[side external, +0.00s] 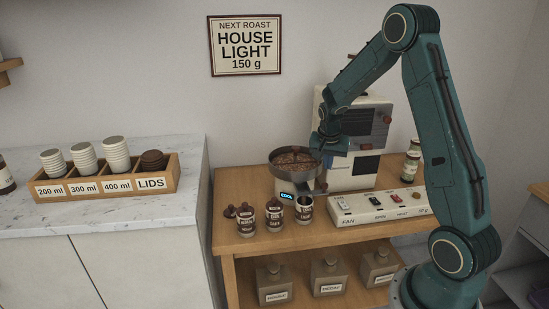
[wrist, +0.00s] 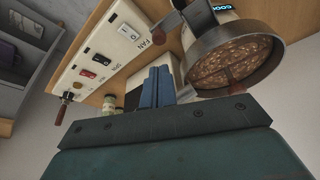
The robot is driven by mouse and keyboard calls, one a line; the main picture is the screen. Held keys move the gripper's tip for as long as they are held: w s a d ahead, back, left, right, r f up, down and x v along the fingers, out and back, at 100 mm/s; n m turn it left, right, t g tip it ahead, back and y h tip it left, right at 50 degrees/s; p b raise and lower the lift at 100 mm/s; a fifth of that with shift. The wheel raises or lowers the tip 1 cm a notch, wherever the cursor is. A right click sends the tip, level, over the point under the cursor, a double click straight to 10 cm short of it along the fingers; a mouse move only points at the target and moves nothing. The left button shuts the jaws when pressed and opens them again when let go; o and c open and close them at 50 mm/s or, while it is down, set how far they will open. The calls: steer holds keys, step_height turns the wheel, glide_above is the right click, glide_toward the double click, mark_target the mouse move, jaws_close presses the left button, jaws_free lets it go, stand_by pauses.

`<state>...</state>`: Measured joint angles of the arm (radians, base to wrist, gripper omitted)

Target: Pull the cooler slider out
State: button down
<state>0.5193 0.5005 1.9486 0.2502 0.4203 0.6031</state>
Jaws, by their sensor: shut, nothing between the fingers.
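The cooler is a round metal pan (side external: 274,161) of brown beans on a white base with a lit "COOL" display (side external: 287,195). In the wrist view the pan (wrist: 192,69) is at the upper right. In the side view a small dark part (side external: 320,187) sits at the cooler's right. My gripper (wrist: 158,70) is shut and empty, left of the pan in the wrist view. Its fingertips are not clear in the side view.
A switch panel (side external: 378,207) marked FAN, SPIN and HEAT lies right of the cooler. The roaster (side external: 370,110) stands behind. Labelled canisters (side external: 274,215) stand in front and left of the cooler. A jar (side external: 411,160) is at the back right.

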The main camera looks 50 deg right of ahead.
steer(key=shift+v, duration=1.25)
steer(key=shift+r, duration=0.1)
steer(key=s+a+r+n+t+y, duration=0.1)
steer(key=s+a+r+n, duration=0.2)
steer(key=a+r, duration=0.4)
steer(key=s+a+r+n+t, duration=0.1)
steer(key=s+a+r+n, duration=0.15)
steer(key=a+r, duration=0.5)
steer(key=s+a+r+n+t+y, duration=0.1)
steer(key=s+a+n+t+y, duration=0.1)
steer(key=s+a+n, duration=0.7)
steer(key=shift+s+a+r+y, duration=0.25)
steer(key=shift+s+a+y, duration=0.15)
steer(key=shift+s+a, duration=2.1)
